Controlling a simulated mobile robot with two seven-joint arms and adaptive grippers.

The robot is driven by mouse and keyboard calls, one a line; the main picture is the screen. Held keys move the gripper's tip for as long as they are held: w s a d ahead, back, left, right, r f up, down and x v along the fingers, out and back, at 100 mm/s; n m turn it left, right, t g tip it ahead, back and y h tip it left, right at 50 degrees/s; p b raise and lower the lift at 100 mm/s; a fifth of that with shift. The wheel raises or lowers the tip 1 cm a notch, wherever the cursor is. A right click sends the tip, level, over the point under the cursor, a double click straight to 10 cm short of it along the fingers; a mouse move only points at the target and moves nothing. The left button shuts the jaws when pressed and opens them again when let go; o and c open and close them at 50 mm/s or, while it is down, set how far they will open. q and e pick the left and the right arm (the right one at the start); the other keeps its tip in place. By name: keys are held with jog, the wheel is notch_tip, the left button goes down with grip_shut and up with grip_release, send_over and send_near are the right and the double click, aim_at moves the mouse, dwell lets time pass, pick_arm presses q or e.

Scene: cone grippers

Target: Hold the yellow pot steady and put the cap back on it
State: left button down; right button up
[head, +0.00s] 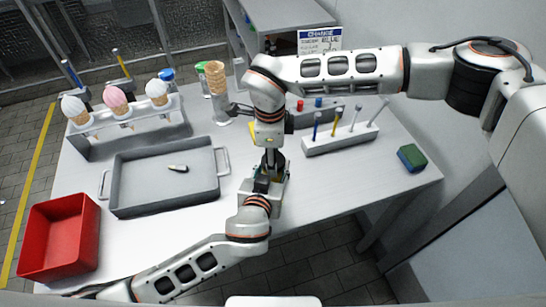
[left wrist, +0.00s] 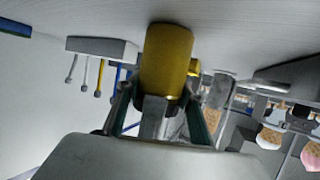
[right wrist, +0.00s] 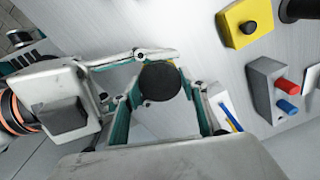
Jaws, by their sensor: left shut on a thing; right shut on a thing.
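The yellow pot (left wrist: 166,55) is between the fingers of my left gripper (left wrist: 160,115) in the left wrist view, and the gripper is shut on it. A round dark cap (right wrist: 160,82) is between the fingers of my right gripper (right wrist: 160,110), which is shut on it. A thin yellow sliver shows at the cap's edge, so the pot lies under it. I cannot tell whether the cap touches the pot. In the head view, my right gripper (head: 271,158) is directly above my left gripper (head: 264,185) near the table's front edge, and they hide most of the pot.
A grey tray (head: 120,200) and red bin (head: 78,212) stand at the left. An ice-cream rack (head: 150,133) and cone stack (head: 216,80) are behind. A yellow button box (right wrist: 245,22), red-and-blue-button box (right wrist: 262,92), rod holder (head: 345,142) and blue-green sponge (head: 412,157) are nearby.

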pick_arm(q)
jog(key=shift+a+f, duration=0.1)
jog(key=shift+f, duration=0.05)
pick_arm(e)
jog(key=shift+s+a+r, duration=0.1)
jog(key=shift+a, duration=0.05)
jog(key=o, duration=0.8)
jog(key=shift+o, duration=0.2)
jog(key=shift+r, duration=2.2)
jog(key=shift+c, duration=0.3)
